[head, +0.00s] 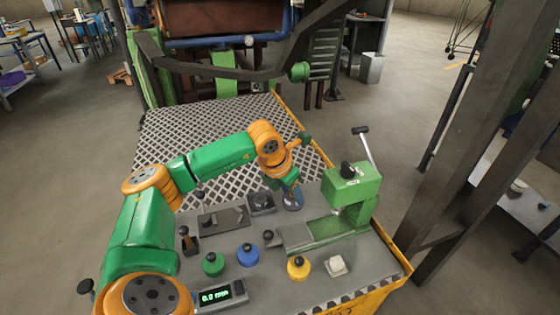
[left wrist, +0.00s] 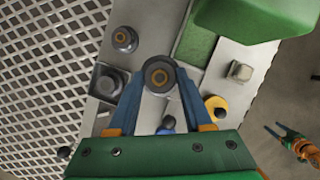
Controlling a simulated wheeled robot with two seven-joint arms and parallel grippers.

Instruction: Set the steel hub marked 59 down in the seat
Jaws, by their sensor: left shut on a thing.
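My left gripper (head: 290,186) is shut on a round steel hub (left wrist: 159,76), gripped between its blue fingers (left wrist: 131,101) in the left wrist view. The hub has a dark ring and a tan centre; no number is readable. A similar round part (left wrist: 124,40) stands on the bench beyond it. A dark square block with a round top (head: 262,203) is left of the gripper in the head view, and it also shows in the wrist view (left wrist: 107,83). I cannot tell which is the seat. My right gripper is not in view.
A green press (head: 352,190) with a lever stands right of the gripper. Green (head: 212,265), blue (head: 248,256) and yellow (head: 298,268) knobs, a pale block (head: 336,265) and a display (head: 217,296) line the front. Mesh (head: 210,130) lies behind.

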